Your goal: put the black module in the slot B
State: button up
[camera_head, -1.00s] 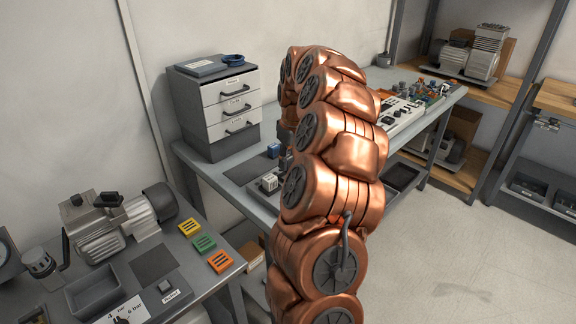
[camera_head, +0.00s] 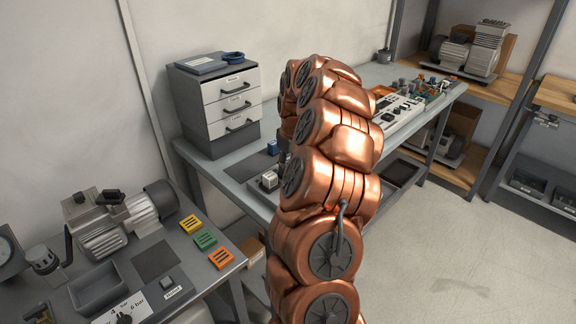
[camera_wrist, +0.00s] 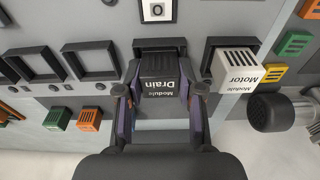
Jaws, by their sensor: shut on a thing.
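The black module (camera_wrist: 160,75), lettered "Module Drain", shows upside down in the wrist view. It is between the two fingers of my gripper (camera_wrist: 160,92), which is shut on it. A dark frame (camera_wrist: 160,43) lies just beyond the module, below a white plate with a round mark (camera_wrist: 157,10). I cannot tell whether the module is inside this frame or just in front of it. No letter B is readable, so I cannot tell which slot is B. In the head view my copper arm hides the gripper and the module.
In the wrist view, a white Motor module (camera_wrist: 238,68) sits at a frame to the right, close to my gripper. Dark square frames (camera_wrist: 99,62) lie left. Green (camera_wrist: 57,118) and orange (camera_wrist: 89,118) blocks are nearby. A drawer cabinet (camera_head: 217,105) stands on the rear bench.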

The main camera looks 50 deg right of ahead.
jog(key=shift+f, duration=0.35)
jog(key=shift+s+a+f+b, duration=0.15)
jog(key=shift+f+b, duration=0.15)
jog(key=o, duration=1.2)
jog(key=shift+f, duration=0.15)
jog(key=shift+r+p, duration=0.3)
jog(key=shift+r, duration=0.15)
jog(key=r, duration=0.2)
jog(key=d+r, duration=0.1)
jog(key=r, duration=0.1)
jog(key=shift+w+b, duration=0.25)
jog(key=shift+b, duration=0.05)
jog(key=r, duration=0.3)
jog(key=s+r+b, duration=0.1)
jog(key=r, duration=0.5)
jog(key=shift+s+a, duration=0.3)
jog(key=shift+a, duration=0.05)
